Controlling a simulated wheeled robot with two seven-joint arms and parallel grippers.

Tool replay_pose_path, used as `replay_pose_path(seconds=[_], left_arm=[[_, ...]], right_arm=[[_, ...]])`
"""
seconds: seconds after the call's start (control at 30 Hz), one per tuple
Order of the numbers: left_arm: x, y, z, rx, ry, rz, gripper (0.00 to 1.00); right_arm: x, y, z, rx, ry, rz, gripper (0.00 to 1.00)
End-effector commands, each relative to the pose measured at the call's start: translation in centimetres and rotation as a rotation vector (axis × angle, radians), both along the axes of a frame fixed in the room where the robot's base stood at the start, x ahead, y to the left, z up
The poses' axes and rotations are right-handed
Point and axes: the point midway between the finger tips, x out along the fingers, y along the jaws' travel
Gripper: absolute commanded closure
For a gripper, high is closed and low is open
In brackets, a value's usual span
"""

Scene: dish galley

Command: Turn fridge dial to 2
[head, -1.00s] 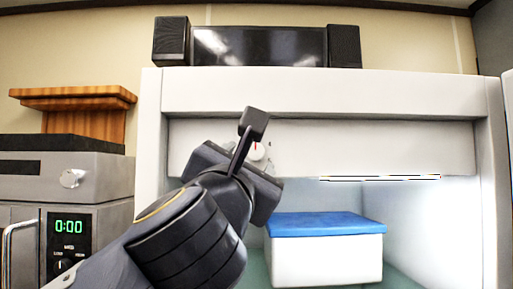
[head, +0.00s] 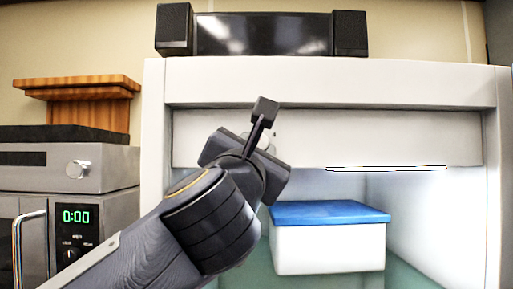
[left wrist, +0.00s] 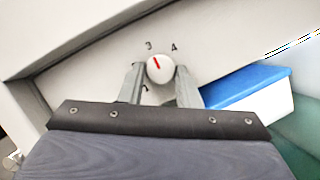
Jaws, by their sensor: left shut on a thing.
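The fridge dial (left wrist: 159,68) is a round white knob with a red mark, on the white panel above the open fridge compartment. In the left wrist view its red mark points up and slightly left, close to the printed 3; a 4 is printed to the right. Other markings at lower left are partly hidden by a finger. My left gripper (left wrist: 158,72) has one finger on each side of the dial and is shut on it. In the head view the left gripper (head: 262,128) covers most of the dial (head: 268,143). My right gripper is not in view.
A white box with a blue lid (head: 330,213) stands inside the fridge (head: 330,85), below the panel. A dark screen with speakers (head: 264,34) sits on top. A microwave (head: 78,228), a silver appliance (head: 75,166) and a wooden shelf (head: 85,90) are at left.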

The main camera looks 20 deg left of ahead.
Motion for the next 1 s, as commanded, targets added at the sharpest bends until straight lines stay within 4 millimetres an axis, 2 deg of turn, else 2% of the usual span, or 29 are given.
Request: replay_pose_path(seconds=[0.37,0.7,1.0], left_arm=[[0.0,-0.2,-0.4,-0.119,-0.034,-0.002,0.93],[0.1,-0.6,-0.5,-0.407,-0.117,-0.002,0.93],[0.2,-0.9,-0.3,-0.674,-0.192,-0.002,0.93]], right_arm=[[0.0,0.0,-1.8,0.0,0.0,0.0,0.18],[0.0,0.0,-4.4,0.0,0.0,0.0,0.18],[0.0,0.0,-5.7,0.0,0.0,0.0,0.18]])
